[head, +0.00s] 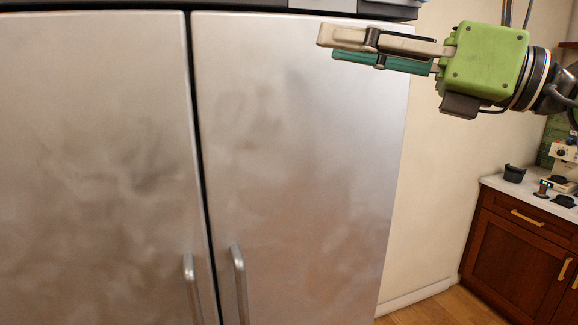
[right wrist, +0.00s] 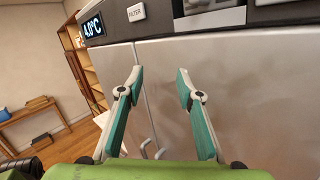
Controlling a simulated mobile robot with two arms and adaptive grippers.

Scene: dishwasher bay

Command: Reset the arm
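My right gripper (head: 328,45) reaches in from the right at the top of the head view, in front of the upper part of a steel fridge's right door (head: 300,160). It has a green body and pale and teal fingers. In the right wrist view its two fingers (right wrist: 157,82) stand apart with nothing between them, so it is open and empty. Beyond the fingers are the fridge doors and a control panel (right wrist: 200,12) with a 4.0°C display. My left gripper is in neither view.
The left fridge door (head: 90,160) and two vertical handles (head: 240,285) face me. At the right a wooden cabinet (head: 520,250) carries a white counter with small dark items and a microscope-like device (head: 566,155). The right wrist view shows a shelf (right wrist: 80,55) and a wooden table (right wrist: 28,122).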

